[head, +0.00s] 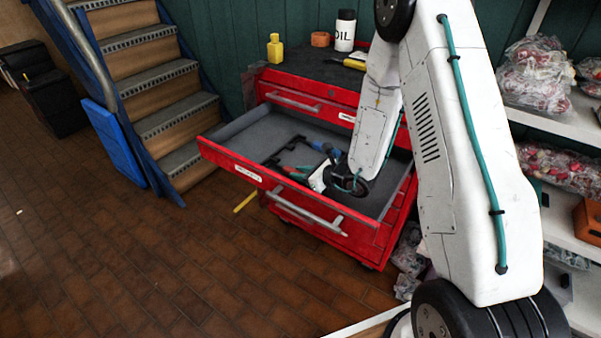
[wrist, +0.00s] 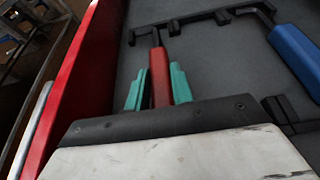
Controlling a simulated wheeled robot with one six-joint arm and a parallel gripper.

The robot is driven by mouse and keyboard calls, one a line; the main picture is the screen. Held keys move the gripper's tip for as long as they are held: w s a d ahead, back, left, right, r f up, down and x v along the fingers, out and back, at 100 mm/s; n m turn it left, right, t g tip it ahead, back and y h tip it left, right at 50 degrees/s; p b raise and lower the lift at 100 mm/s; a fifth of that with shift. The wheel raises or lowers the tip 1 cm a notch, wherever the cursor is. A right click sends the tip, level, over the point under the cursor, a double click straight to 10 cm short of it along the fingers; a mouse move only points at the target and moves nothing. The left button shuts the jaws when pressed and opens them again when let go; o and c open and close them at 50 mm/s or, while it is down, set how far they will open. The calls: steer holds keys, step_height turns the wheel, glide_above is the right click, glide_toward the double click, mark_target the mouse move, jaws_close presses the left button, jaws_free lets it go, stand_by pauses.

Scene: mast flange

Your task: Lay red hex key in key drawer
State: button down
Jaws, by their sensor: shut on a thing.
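The red hex key (wrist: 159,72) has a red handle and a black shaft that runs up to a black holder (wrist: 200,18) in the wrist view. My gripper (wrist: 157,86) has its two teal fingers on either side of the handle and is shut on it. In the head view my gripper (head: 296,172) is low inside the open key drawer (head: 248,134) of the red cabinet. I cannot tell whether the key touches the holder or the drawer floor. The handle's lower end is hidden behind my gripper.
A blue-handled hex key (wrist: 298,52) lies to the right, with more black holder pieces (wrist: 285,112) near it. The drawer's red wall (wrist: 72,85) is close on the left. On the cabinet top stand an oil bottle (head: 345,30) and a yellow bottle (head: 275,48).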

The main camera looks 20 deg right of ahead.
steer(key=c, duration=1.1)
jaws_free()
steer(key=v, duration=0.8)
steer(key=shift+f, duration=0.1)
